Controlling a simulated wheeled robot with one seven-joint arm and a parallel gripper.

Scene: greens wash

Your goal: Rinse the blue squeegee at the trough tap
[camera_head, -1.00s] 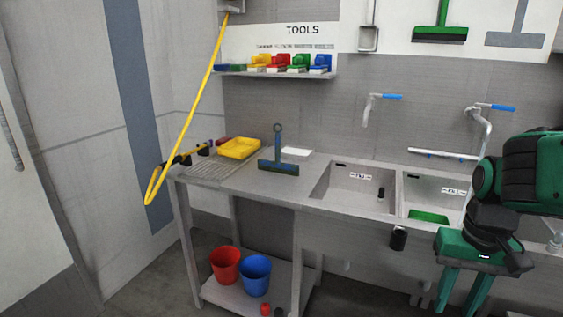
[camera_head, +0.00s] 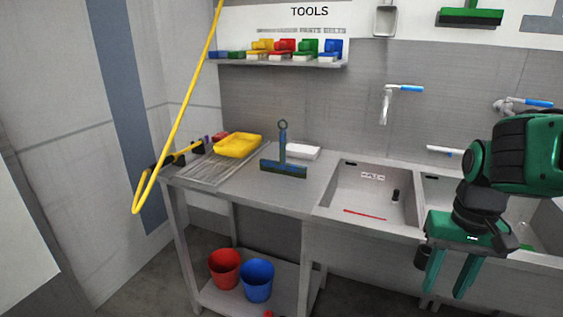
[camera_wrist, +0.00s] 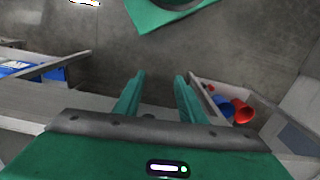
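The trough has a left basin (camera_head: 345,190) and a right basin (camera_head: 436,192). A tap (camera_head: 386,103) with a blue lever is above the left basin, and another tap (camera_head: 508,107) is further right. No running water is visible. My gripper (camera_head: 450,277) is in front of the trough, well right of the squeegee, fingers down, apart and empty. The wrist view shows the same open fingers (camera_wrist: 158,90) above the floor.
A yellow tray (camera_head: 238,145) and a white block (camera_head: 303,151) lie on the counter. A yellow hose (camera_head: 178,122) hangs at left. A red bucket (camera_head: 224,267) and a blue bucket (camera_head: 257,279) stand on the lower shelf. Brushes (camera_head: 283,49) line the wall shelf.

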